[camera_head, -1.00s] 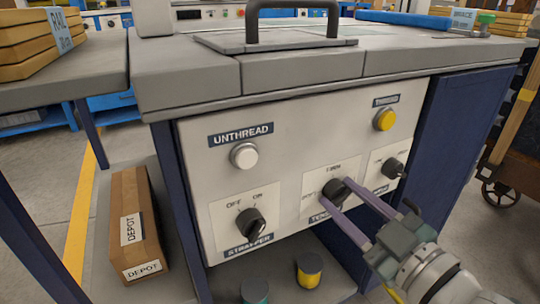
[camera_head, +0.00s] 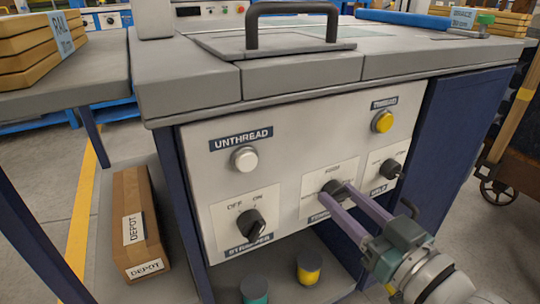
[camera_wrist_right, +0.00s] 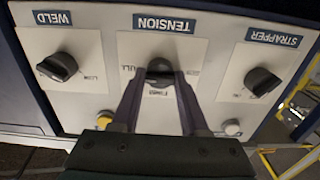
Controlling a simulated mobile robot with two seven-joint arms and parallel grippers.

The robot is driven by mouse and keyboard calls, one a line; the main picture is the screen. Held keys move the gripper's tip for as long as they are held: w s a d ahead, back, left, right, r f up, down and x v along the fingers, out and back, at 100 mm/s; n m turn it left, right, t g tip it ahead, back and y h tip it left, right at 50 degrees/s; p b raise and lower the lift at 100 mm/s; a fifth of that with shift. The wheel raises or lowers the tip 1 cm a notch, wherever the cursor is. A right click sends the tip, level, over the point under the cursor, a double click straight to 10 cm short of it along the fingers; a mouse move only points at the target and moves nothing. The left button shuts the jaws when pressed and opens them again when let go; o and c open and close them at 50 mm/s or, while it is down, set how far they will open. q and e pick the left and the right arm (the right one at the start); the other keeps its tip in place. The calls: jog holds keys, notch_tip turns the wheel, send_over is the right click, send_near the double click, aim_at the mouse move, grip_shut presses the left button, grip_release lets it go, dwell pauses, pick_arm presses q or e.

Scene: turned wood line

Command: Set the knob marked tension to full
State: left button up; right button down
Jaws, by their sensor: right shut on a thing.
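The tension knob (camera_head: 332,187) is a black rotary knob on a white plate, the middle of three along the lower part of the cream panel. In the right wrist view the knob (camera_wrist_right: 160,68) sits under the TENSION label, with FULL printed to its left. My right gripper (camera_head: 341,191) is shut on the knob, its two purple fingers on either side of it. The fingers (camera_wrist_right: 160,78) also reach the knob in the right wrist view. They partly cover the knob and its plate, and I cannot tell its exact pointer direction. My left gripper is not in view.
The strapper knob (camera_head: 251,223) is to the left and the weld knob (camera_head: 391,169) close to the right. A white unthread button (camera_head: 244,158) and a yellow button (camera_head: 382,121) sit above. The bench top (camera_head: 300,70) overhangs the panel. Spools (camera_head: 309,268) stand below.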

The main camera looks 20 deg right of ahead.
dwell(0.3)
jog(key=shift+c, duration=2.1)
grip_release()
jog(key=shift+s, duration=0.1)
jog(key=s+p, duration=0.2)
jog(key=s, duration=0.7)
jog(key=shift+s+d, duration=0.35)
jog(key=shift+d, duration=0.05)
